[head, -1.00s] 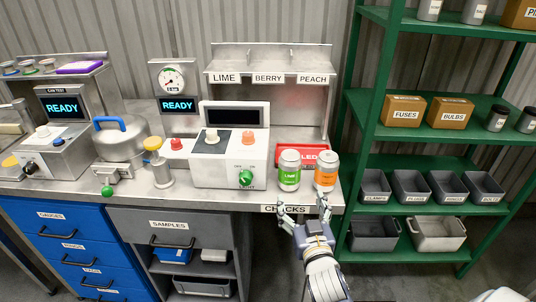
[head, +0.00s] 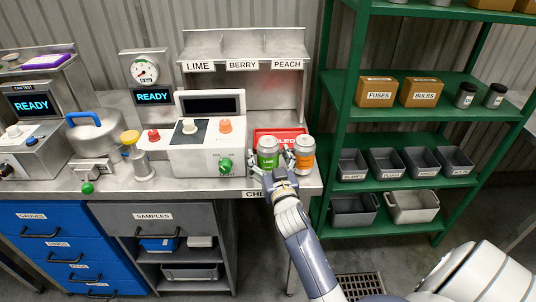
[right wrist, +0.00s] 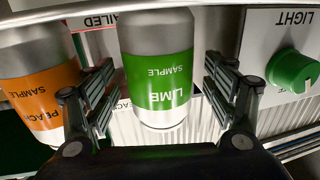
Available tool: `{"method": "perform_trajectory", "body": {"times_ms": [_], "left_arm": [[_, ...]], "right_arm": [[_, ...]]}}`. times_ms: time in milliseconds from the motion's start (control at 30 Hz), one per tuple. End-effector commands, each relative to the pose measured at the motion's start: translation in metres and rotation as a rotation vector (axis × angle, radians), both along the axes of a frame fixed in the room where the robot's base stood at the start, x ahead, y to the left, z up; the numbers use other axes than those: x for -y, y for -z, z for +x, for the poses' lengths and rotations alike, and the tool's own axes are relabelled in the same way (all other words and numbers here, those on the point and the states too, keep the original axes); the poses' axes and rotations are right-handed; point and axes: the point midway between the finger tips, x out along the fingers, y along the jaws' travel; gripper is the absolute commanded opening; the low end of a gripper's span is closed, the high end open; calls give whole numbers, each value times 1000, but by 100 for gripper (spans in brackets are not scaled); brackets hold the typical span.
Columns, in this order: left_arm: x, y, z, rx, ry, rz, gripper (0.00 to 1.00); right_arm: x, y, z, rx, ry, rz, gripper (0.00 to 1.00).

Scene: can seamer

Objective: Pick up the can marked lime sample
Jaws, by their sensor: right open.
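The lime sample can (head: 268,153) is silver with a green label and stands upright on the metal bench near its front right. It also shows in the right wrist view (right wrist: 158,75), between the two fingers. My right gripper (head: 271,165) is at the can, open, with one finger on each side; gaps show between fingers and can in the wrist view (right wrist: 160,95). The orange-labelled peach sample can (head: 304,157) stands close to the right of the lime can, and it shows at the left in the wrist view (right wrist: 40,85). My left gripper is not in view.
A red tray (head: 280,135) lies behind the cans. The bench front edge is below, and a green shelf rack (head: 400,135) stands to the right.

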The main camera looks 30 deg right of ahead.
Motion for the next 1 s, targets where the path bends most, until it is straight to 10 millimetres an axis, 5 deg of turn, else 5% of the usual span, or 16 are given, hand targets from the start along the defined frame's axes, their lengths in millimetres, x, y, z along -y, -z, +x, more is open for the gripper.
{"method": "perform_trajectory", "body": {"times_ms": [367,667,1000], "left_arm": [[0,-2,0,1,0,0,40],[0,-2,0,1,0,0,40],[0,-3,0,1,-1,0,40]], "right_arm": [[4,1,12,-1,0,0,77],[4,1,12,-2,0,1,17],[4,-2,12,2,-1,-1,17]]}}
